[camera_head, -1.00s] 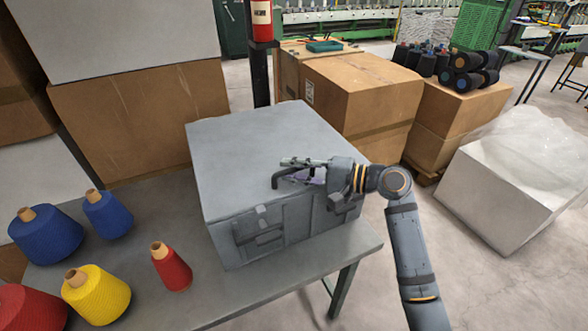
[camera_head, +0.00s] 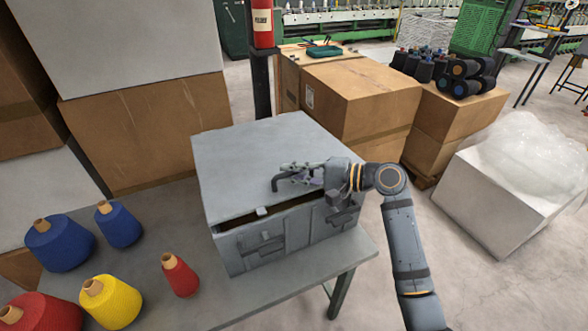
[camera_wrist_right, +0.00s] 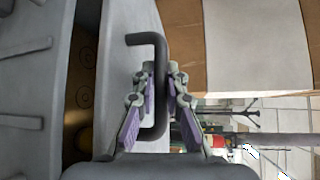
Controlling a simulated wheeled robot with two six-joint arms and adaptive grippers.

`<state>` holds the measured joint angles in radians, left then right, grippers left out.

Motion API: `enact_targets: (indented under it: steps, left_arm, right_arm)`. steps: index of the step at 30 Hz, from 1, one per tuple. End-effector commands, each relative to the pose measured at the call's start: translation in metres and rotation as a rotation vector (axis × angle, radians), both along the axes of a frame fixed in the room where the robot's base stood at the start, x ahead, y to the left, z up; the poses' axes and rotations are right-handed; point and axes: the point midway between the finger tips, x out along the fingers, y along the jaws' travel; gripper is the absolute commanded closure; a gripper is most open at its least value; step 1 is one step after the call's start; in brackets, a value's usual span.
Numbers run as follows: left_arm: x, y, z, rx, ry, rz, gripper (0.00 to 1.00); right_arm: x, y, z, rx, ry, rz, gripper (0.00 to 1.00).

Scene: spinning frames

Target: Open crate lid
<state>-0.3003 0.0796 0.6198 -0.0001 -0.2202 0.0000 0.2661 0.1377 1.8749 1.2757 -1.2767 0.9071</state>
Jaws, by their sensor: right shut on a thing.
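The grey crate (camera_head: 285,250) stands on the table with its flat grey lid (camera_head: 255,160) raised slightly at the front. A dark gap shows between the lid's front edge and the crate wall. My right gripper (camera_head: 295,177) is at the lid's front right and is shut on the dark bent lid handle (camera_head: 281,183). In the right wrist view the handle (camera_wrist_right: 161,60) passes between the two fingers of the gripper (camera_wrist_right: 158,105), and the gap shows the crate's brown inside (camera_wrist_right: 82,95). My left gripper is not in view.
On the table (camera_head: 215,300) left of the crate stand blue cones (camera_head: 60,245), a yellow cone (camera_head: 112,303) and red cones (camera_head: 181,277). Cardboard boxes (camera_head: 360,95) stand behind the crate. A white box with clear wrap (camera_head: 500,205) stands on the floor at right.

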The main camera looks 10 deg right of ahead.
Motion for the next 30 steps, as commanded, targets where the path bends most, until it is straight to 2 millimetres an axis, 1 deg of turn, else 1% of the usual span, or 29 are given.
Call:
enact_targets:
  steps: [1, 3, 9, 15, 18, 21, 25, 30]
  left_arm:
    - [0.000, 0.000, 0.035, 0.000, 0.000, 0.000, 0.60]
    - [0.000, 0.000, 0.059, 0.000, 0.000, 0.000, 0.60]
    - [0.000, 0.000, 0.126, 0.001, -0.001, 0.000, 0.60]
    - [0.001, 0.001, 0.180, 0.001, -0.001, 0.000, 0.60]
    - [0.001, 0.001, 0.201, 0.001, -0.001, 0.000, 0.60]
    - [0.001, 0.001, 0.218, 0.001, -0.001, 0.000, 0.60]
    - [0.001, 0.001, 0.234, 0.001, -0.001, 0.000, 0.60]
    - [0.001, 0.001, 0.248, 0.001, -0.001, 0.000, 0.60]
  right_arm:
    - [0.003, 0.001, 0.032, -0.003, 0.018, -0.002, 1.00]
    - [0.007, 0.002, 0.050, -0.015, 0.053, -0.001, 1.00]
    - [0.023, 0.008, 0.096, -0.051, 0.166, -0.002, 1.00]
    - [0.042, 0.014, 0.134, -0.087, 0.274, 0.000, 1.00]
    - [0.053, 0.017, 0.150, -0.104, 0.323, 0.000, 1.00]
    - [0.063, 0.021, 0.163, -0.118, 0.370, 0.000, 1.00]
    - [0.075, 0.024, 0.177, -0.134, 0.418, -0.001, 1.00]
    - [0.087, 0.028, 0.188, -0.150, 0.464, -0.001, 1.00]
